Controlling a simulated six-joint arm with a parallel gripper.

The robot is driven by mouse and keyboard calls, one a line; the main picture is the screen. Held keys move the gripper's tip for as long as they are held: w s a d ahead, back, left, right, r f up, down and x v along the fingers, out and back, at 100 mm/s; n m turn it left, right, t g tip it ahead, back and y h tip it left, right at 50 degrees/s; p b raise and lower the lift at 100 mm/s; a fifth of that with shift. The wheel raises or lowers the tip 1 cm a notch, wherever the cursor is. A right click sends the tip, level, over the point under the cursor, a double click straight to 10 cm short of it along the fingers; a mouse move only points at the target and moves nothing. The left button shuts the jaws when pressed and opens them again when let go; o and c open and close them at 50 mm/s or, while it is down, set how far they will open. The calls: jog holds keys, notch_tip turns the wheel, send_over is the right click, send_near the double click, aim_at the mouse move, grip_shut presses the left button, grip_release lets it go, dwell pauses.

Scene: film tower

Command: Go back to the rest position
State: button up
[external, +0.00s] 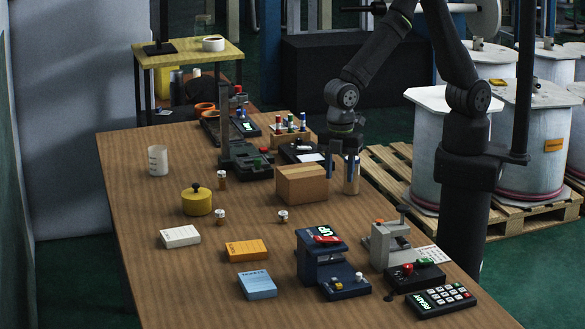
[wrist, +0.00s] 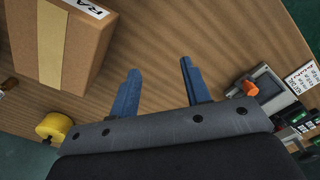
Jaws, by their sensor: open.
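My gripper (external: 342,168) hangs above the wooden table, beside a cardboard box (external: 301,184). Its two blue fingers point down and stand apart. In the wrist view the open fingers (wrist: 160,70) have only bare tabletop between them. The cardboard box (wrist: 62,45) with a tan tape strip lies to the left of the fingers there.
On the table (external: 130,220) stand a yellow pot (external: 196,200), a white cup (external: 157,161), a blue device (external: 325,262), a grey device (external: 391,245), a keypad (external: 441,300) and several small jars and boxes. White drums (external: 440,150) on a pallet stand beyond the table.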

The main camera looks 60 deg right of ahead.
aim_at(338, 211)
notch_tip(338, 211, down, 9)
jog(key=shift+r, duration=0.9)
jog(key=shift+o, duration=0.3)
jog(key=shift+w, duration=0.1)
jog(key=o, duration=1.2)
jog(key=w+a+r, duration=0.1)
jog(key=w+a, duration=0.2)
jog(key=w+a+r+n, duration=0.1)
jog(key=w+a, duration=0.2)
jog(key=a, duration=0.1)
jog(key=w+a+r+n, duration=0.1)
jog(key=w+a, duration=0.2)
jog(key=shift+a+r, duration=0.15)
jog(key=shift+a, duration=0.05)
jog(key=w+a+r+n, duration=0.6)
jog(key=w+a+r, duration=0.5)
jog(key=w+r, duration=0.35)
jog(key=f, duration=1)
jog(key=shift+w+d+f, duration=0.1)
jog(key=shift+w+f, duration=0.1)
jog(key=shift+w, duration=0.05)
